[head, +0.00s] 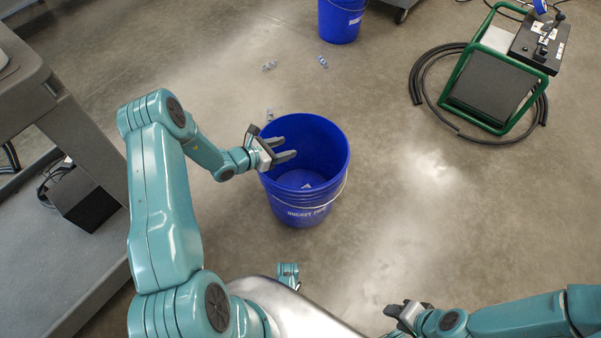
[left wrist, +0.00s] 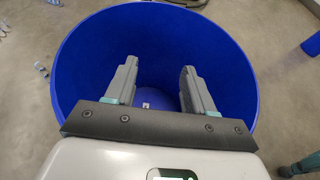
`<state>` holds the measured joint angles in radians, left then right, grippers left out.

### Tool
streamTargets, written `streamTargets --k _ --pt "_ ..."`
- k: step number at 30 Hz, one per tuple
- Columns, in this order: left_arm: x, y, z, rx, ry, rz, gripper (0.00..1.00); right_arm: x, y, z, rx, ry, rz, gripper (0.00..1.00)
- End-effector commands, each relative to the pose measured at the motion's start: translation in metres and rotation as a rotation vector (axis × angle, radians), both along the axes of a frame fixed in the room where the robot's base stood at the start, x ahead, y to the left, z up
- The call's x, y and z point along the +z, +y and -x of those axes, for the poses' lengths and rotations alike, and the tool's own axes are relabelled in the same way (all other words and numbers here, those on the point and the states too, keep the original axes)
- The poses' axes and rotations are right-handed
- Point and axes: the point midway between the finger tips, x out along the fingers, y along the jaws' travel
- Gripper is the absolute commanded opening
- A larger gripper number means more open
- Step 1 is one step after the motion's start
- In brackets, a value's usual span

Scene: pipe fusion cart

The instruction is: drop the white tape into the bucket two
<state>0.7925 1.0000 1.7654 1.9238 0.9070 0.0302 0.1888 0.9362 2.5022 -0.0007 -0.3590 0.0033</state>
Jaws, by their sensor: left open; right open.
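A blue bucket (head: 330,195) with a label that seems to read "bucket two" stands upright on the floor in the middle of the head view. My left gripper (head: 290,148) is over its left part, fingers apart and empty. In the left wrist view the open fingers (left wrist: 159,66) point down into the bucket (left wrist: 225,60). A small white thing (head: 306,186) shows low inside the bucket, and between the fingers in the wrist view (left wrist: 146,105); it may be the white tape, but it is too small to tell. My right gripper (head: 395,312) is open, low at the right, away from the bucket.
Another blue bucket (head: 340,20) stands at the top. Small clear or grey pieces (head: 270,66) lie on the floor between the buckets. A green-framed machine (head: 490,90) with a black hose (head: 420,85) is at the upper right. A grey cart (head: 60,125) stands at the left. Floor at right is clear.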

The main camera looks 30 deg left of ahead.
Motion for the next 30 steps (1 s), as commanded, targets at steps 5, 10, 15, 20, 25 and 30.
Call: streamTargets --k 5,10,15,20,25,30 --pt "0.013 0.009 0.021 0.005 0.001 0.001 0.54 0.011 0.002 0.002 0.006 0.003 -0.002 0.43" --pt "0.031 0.025 0.060 0.007 0.002 0.000 0.54 0.024 0.004 0.004 0.018 0.008 -0.004 0.43" --pt "0.047 0.039 0.098 0.007 0.002 0.000 0.54 0.035 0.006 0.007 0.027 0.012 -0.005 0.43" --pt "0.058 0.048 0.124 0.003 0.000 0.000 0.54 0.042 0.006 0.007 0.026 0.011 -0.004 0.43" --pt "0.062 0.053 0.138 0.001 0.001 0.000 0.54 0.044 0.006 0.007 0.026 0.011 -0.005 0.43" --pt "0.062 0.053 0.140 0.000 0.000 0.001 0.54 0.044 0.006 0.007 0.026 0.011 -0.005 0.43"
